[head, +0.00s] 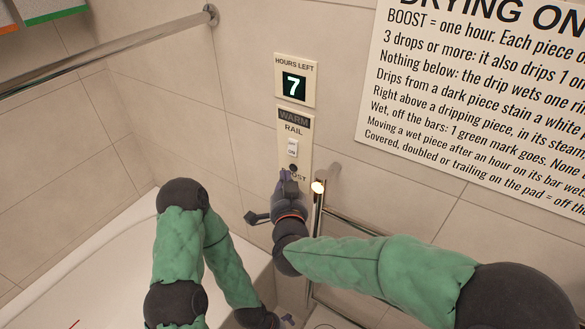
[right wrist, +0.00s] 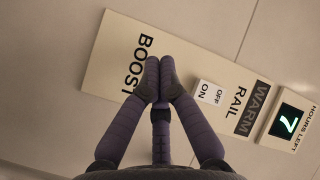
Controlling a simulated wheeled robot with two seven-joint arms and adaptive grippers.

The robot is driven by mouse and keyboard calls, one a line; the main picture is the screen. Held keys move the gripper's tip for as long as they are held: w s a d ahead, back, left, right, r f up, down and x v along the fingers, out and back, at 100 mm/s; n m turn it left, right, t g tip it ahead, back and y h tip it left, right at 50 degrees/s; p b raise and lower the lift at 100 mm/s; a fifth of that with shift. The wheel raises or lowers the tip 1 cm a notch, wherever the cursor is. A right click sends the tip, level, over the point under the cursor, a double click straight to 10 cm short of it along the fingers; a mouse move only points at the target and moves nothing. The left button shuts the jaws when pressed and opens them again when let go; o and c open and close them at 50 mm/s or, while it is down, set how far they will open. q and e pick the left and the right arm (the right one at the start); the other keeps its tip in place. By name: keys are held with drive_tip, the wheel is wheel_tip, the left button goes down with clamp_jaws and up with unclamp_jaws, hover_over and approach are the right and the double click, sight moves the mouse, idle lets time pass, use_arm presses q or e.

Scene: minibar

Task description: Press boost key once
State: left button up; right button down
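The cream control panel (head: 307,158) is on the tiled wall, with the word BOOST at its lower end in the head view and at its left end in the right wrist view (right wrist: 112,48). My right gripper (head: 290,178) is over the BOOST end. In the right wrist view its two fingers (right wrist: 155,78) meet at the tips, with nothing seen between them. The boost key is not clearly visible and seems hidden by the fingers; I cannot tell whether they touch it. My left gripper (head: 286,320) shows only partly at the bottom edge.
The OFF/ON switch (head: 292,148) is just above the BOOST end. The hours display (head: 294,86) reads 7. A chrome rail (head: 317,215) stands close right of my right gripper. A white tub (head: 90,270) is at lower left, and a text sign (head: 480,90) hangs at right.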

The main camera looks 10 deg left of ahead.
drive_tip(key=s, duration=0.1)
drive_tip(key=s+a, duration=0.1)
drive_tip(key=s, duration=0.1)
drive_tip(key=s+p, duration=0.1)
drive_tip(key=shift+s+a, duration=0.35)
drive_tip(key=shift+s, duration=0.05)
idle(0.8)
drive_tip(key=shift+f, duration=0.1)
